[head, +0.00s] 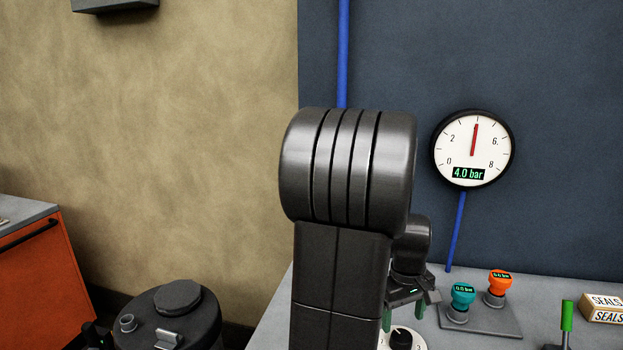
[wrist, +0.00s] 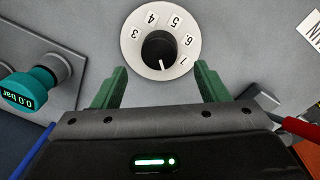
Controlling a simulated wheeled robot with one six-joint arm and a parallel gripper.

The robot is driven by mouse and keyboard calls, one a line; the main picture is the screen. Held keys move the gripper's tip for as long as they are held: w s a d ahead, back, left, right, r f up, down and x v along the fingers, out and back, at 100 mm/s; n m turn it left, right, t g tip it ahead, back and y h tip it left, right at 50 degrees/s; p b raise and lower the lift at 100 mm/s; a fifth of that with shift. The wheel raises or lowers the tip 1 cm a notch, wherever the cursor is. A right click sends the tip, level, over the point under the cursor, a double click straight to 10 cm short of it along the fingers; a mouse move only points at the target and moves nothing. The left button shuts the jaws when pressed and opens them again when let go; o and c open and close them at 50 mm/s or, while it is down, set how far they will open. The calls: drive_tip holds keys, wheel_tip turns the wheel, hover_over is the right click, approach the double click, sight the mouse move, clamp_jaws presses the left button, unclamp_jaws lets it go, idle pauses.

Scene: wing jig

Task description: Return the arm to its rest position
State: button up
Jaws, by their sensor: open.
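My arm, black and thick, rises in the middle of the head view and hides part of the bench and wall. My gripper (wrist: 160,88) shows in the wrist view with its two green fingers spread apart and nothing between them. Just beyond the fingertips is a black knob on a white numbered dial (wrist: 160,20), its white mark near the 7. The fingers look clear of the knob. In the head view the gripper (head: 405,318) is partly hidden behind my arm, above the dial (head: 412,335) on the bench.
A teal knob (head: 462,295) and an orange knob (head: 499,283) stand on a plate right of the gripper. A green-handled lever (head: 567,317) and a SEALS box (head: 604,308) are farther right. A wall gauge (head: 473,149) reads 4.0 bar. A dark drum (head: 165,318) stands left.

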sight(402, 335)
wheel_tip(402, 335, down, 6)
drive_tip(key=shift+d+r, duration=0.15)
drive_tip(key=shift+r, duration=0.05)
drive_tip(key=shift+w+f, duration=0.1)
drive_tip(key=shift+f, duration=0.15)
drive_tip(key=m, duration=0.4)
drive_tip(key=shift+m, duration=0.4)
drive_tip(key=m+p, duration=0.1)
drive_tip(key=m, duration=0.4)
drive_tip(key=shift+d+r+g, duration=0.1)
drive_tip(key=shift+g, duration=0.2)
drive_tip(key=m+p, duration=0.1)
drive_tip(key=m, duration=0.5)
drive_tip(key=shift+y, duration=0.3)
drive_tip(key=m+p, duration=0.1)
drive_tip(key=m, duration=0.4)
drive_tip(key=shift+d, duration=0.1)
